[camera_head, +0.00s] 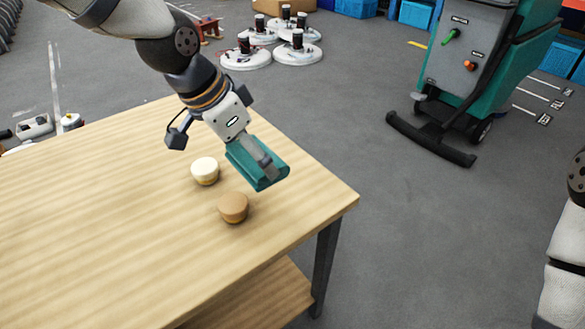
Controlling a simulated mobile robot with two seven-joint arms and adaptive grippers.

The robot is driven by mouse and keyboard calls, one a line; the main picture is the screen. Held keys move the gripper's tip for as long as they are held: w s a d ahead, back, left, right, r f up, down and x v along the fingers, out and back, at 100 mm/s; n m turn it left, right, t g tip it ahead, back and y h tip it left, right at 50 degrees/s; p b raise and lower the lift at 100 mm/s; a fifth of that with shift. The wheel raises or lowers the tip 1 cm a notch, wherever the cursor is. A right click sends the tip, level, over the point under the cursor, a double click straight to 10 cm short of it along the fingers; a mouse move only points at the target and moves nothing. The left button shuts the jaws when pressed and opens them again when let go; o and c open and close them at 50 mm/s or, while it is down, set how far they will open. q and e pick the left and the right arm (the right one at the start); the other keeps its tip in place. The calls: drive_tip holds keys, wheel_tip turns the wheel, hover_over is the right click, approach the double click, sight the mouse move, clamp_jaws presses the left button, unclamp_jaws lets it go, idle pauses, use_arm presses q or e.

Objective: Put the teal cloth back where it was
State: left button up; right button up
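The teal cloth (243,165) is a folded, block-like piece at the end of my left arm, over the right part of the wooden table (110,220). My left gripper (262,163) is shut on it; the cloth hides part of the fingers. The cloth looks held above the tabletop, though its exact height is hard to tell. My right arm shows only as a piece at the right edge, and its gripper is out of view.
A cream round knob-like object (205,171) and a tan one (233,208) stand on the table near the cloth. A teal scrubber machine (480,60) stands on the floor at upper right. White round discs (246,58) lie behind the table. Floor right of the table is clear.

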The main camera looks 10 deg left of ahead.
use_arm(q)
drive_tip(key=b, duration=0.2)
hover_over(283, 181)
drive_tip(key=s, duration=0.1)
drive_tip(key=f, duration=0.7)
drive_tip(key=shift+s+a, duration=0.15)
drive_tip(key=shift+a, duration=0.1)
drive_tip(key=shift+w+d+f, duration=0.1)
drive_tip(key=shift+w+f, duration=0.1)
drive_tip(key=shift+w, duration=0.1)
drive_tip(key=shift+a+x, duration=0.15)
drive_tip(key=shift+x, duration=0.75)
drive_tip(key=shift+a+x, duration=0.15)
drive_tip(key=shift+x, duration=0.7)
use_arm(e)
drive_tip(key=shift+g, duration=0.6)
drive_tip(key=shift+s+f, duration=1.4)
drive_tip(key=shift+s, duration=0.05)
use_arm(q)
drive_tip(key=shift+s+f, duration=0.15)
drive_tip(key=shift+f, duration=0.2)
drive_tip(key=o, duration=0.9)
drive_tip(key=shift+o, duration=0.2)
